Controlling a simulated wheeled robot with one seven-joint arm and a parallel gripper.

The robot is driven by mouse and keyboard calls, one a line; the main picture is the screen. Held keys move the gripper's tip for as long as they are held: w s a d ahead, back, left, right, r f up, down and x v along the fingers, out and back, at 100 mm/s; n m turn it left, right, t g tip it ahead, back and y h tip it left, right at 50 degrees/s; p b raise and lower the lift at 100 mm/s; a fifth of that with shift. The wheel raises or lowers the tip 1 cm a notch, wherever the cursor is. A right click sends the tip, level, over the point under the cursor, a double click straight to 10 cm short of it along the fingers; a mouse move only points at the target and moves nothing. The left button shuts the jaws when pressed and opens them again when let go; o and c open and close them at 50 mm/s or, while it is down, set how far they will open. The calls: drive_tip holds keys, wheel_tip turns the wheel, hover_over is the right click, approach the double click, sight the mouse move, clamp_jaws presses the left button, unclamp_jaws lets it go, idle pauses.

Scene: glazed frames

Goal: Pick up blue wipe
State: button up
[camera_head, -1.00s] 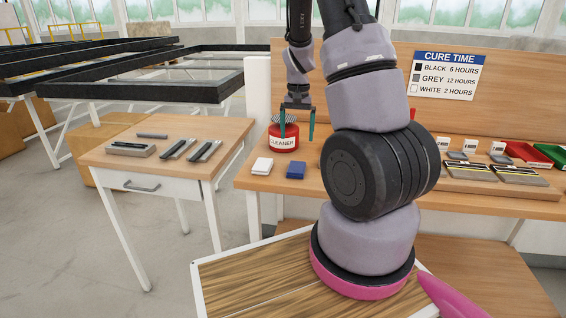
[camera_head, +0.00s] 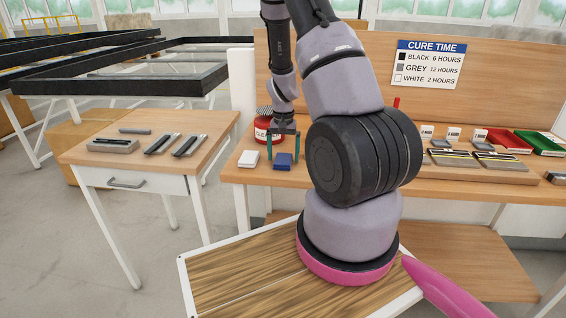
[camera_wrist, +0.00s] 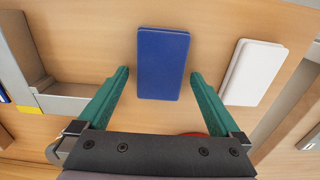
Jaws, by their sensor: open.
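The blue wipe (camera_head: 283,161) is a small flat blue block lying on the wooden bench near its front edge. In the wrist view the blue wipe (camera_wrist: 163,63) lies ahead of and between the two green fingers, with a gap on either side. My gripper (camera_head: 284,154) is open and empty, its fingers pointing down over the wipe in the head view. The gripper (camera_wrist: 160,82) also shows in the wrist view. I cannot tell how high the fingertips are above the bench.
A white wipe (camera_head: 248,159) lies just beside the blue one and also shows in the wrist view (camera_wrist: 254,72). The red cleaner can (camera_head: 266,131) stands close behind, partly hidden by the gripper. A side table (camera_head: 90,153) with tools stands left.

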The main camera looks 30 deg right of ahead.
sight(283, 157)
drive_tip(key=shift+c, duration=0.3)
drive_tip(key=c, duration=1.2)
wheel_tip(283, 157, up, 10)
drive_tip(key=o, duration=0.7)
drive_tip(key=shift+c, duration=0.2)
drive_tip(key=c, duration=0.5)
drive_tip(key=shift+w+r, duration=0.1)
drive_tip(key=shift+r, duration=0.05)
drive_tip(key=shift+c, duration=0.2)
